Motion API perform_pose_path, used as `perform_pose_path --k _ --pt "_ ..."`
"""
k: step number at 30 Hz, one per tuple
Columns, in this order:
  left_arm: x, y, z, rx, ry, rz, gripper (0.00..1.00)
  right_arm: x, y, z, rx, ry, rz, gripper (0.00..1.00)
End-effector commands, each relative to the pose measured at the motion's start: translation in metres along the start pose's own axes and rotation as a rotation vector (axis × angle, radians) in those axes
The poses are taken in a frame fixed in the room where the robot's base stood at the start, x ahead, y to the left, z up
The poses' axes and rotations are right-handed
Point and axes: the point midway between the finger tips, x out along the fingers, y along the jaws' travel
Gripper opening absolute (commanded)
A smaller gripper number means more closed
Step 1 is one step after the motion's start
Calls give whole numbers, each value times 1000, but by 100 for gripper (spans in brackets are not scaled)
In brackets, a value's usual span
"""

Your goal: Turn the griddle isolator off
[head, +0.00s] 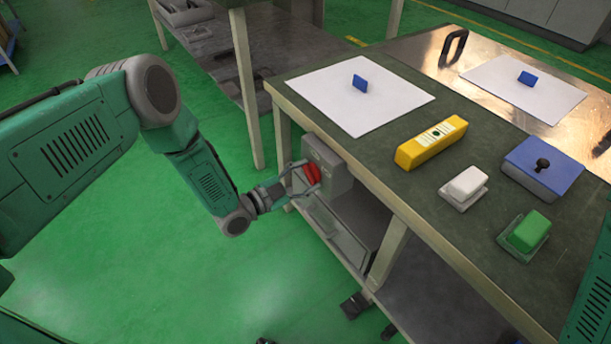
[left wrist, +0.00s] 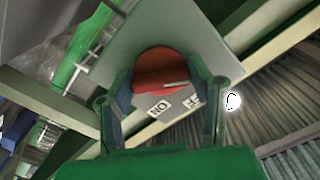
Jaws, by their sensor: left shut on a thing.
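The griddle isolator (head: 336,166) is a grey box on the side of the bench, under its top edge. Its red knob (head: 312,174) faces my left arm. My left gripper (head: 307,177) is shut on the red knob, with a finger on each side. In the left wrist view the grey isolator plate (left wrist: 205,55) lies behind the round red knob (left wrist: 160,65). A pale mark on the knob lies nearly level, toward the right. Two white labels, partly covered and upside down, show below it; one reads ON. My right gripper is not in view.
The dark bench top (head: 390,190) holds a yellow block (head: 431,143), a white block (head: 466,184), a green block (head: 529,231), a blue box with a black knob (head: 543,168) and a white sheet (head: 345,98). Open green floor (head: 130,270) lies left of the bench.

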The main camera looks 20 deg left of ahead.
Motion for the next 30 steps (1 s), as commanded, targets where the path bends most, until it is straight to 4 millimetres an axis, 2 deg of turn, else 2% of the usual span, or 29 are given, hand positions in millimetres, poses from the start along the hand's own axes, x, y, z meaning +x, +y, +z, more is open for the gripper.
perform_pose_path --k 1,15,30 --pt "2 6 -3 -47 6 12 19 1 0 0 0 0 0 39" --pt "2 5 -4 -443 7 11 19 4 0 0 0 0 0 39" --pt "3 2 -4 -615 9 7 19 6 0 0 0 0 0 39"
